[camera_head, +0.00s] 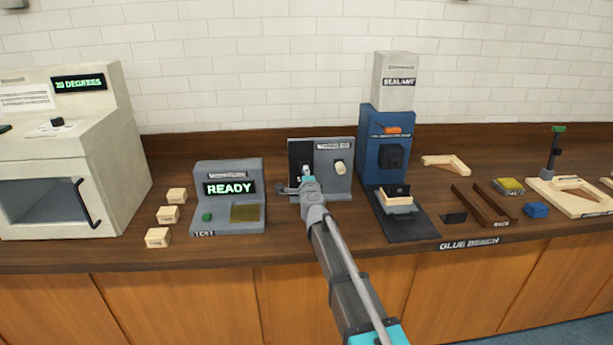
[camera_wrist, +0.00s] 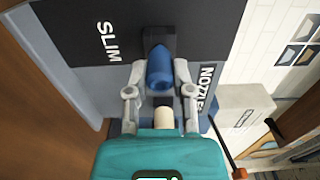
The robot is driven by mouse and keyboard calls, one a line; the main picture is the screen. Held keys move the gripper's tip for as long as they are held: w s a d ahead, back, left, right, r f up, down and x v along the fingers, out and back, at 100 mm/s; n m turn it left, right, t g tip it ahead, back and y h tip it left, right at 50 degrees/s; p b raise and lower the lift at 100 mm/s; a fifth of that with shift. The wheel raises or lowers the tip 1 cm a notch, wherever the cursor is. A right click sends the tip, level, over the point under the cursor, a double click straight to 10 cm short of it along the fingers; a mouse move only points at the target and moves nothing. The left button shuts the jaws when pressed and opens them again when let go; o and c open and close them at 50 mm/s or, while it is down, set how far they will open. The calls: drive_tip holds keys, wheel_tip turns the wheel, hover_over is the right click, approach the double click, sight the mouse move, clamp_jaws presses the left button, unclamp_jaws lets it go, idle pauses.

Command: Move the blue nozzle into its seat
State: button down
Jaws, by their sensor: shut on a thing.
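The blue nozzle (camera_wrist: 160,72) shows in the wrist view between my fingertips. My gripper (camera_wrist: 160,88) is shut on it. One end of the nozzle is at a dark block (camera_wrist: 160,40) on the black panel marked SLIM; I cannot tell whether it is seated there or only in front. In the head view my gripper (camera_head: 301,188) is at the left half of the grey nozzle rack (camera_head: 322,192) and hides the blue nozzle. A cream nozzle (camera_head: 340,168) is on the rack's right half; a cream end (camera_wrist: 163,119) also shows in the wrist view.
A blue sealant machine (camera_head: 371,140) stands right of the rack, with a wooden piece (camera_head: 397,199) beneath its head. A grey tester (camera_head: 229,212) reading READY stands left, near several small wooden blocks (camera_head: 168,215). A white oven (camera_head: 70,150) is far left.

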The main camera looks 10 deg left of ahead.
drive_tip(key=shift+w+a, duration=0.2)
drive_tip(key=shift+w, duration=0.45)
drive_tip(key=shift+c, duration=2)
unclamp_jaws()
drive_tip(key=shift+s, duration=0.1)
drive_tip(key=v, duration=1.2)
drive_tip(key=shift+d+r, duration=0.1)
